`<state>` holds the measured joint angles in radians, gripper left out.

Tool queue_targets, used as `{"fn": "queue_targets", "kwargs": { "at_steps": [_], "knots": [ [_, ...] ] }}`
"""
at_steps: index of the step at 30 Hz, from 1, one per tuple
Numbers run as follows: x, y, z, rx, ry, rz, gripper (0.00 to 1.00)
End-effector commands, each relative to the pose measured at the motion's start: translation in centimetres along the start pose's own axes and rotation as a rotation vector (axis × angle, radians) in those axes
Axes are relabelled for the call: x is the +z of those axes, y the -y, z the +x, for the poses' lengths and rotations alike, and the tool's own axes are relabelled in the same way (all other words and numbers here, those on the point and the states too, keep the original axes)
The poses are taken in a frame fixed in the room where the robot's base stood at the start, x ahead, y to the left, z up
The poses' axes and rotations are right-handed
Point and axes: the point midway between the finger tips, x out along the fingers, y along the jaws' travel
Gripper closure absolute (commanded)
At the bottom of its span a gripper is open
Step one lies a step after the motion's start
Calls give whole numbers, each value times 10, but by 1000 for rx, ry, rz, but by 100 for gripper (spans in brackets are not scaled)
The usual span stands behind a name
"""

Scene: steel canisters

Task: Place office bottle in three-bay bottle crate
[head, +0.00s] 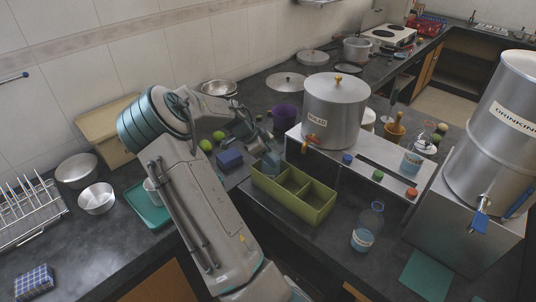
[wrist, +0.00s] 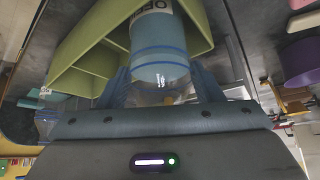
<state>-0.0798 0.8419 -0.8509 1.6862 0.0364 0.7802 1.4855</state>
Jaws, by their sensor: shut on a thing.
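My gripper (wrist: 165,88) is shut on a blue bottle (wrist: 160,50) with a white label; only "OF" or similar lettering shows at the top edge of the wrist view. In the head view the bottle (head: 271,161) is at the left bay of the olive-green three-bay crate (head: 318,214), below my gripper's end. It overlaps that bay in the wrist view, where the crate (wrist: 85,45) shows behind it. The bottle's base is hidden, so I cannot tell whether it touches the crate floor. The other two bays look empty.
A clear bottle (head: 364,240) with a blue label stands right of the crate. A large pot (head: 335,105) sits on a steel stand (head: 345,158) behind it. A blue box (head: 230,160) and a purple bowl (head: 286,115) lie near my arm. A drinking-water canister (head: 492,140) stands at right.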

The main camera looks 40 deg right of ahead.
Motion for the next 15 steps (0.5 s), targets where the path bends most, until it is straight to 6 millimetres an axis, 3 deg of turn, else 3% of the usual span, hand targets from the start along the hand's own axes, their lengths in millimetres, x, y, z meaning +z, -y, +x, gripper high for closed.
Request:
{"fn": "queue_targets", "kwargs": {
  "at_steps": [1,2,3,15],
  "knots": [
    [1,0,3,-1,-1,0,100],
    [1,0,2,0,0,0,32],
    [1,0,1,0,0,0,21],
    [-2,0,-4,-1,0,0,18]
  ]
}}
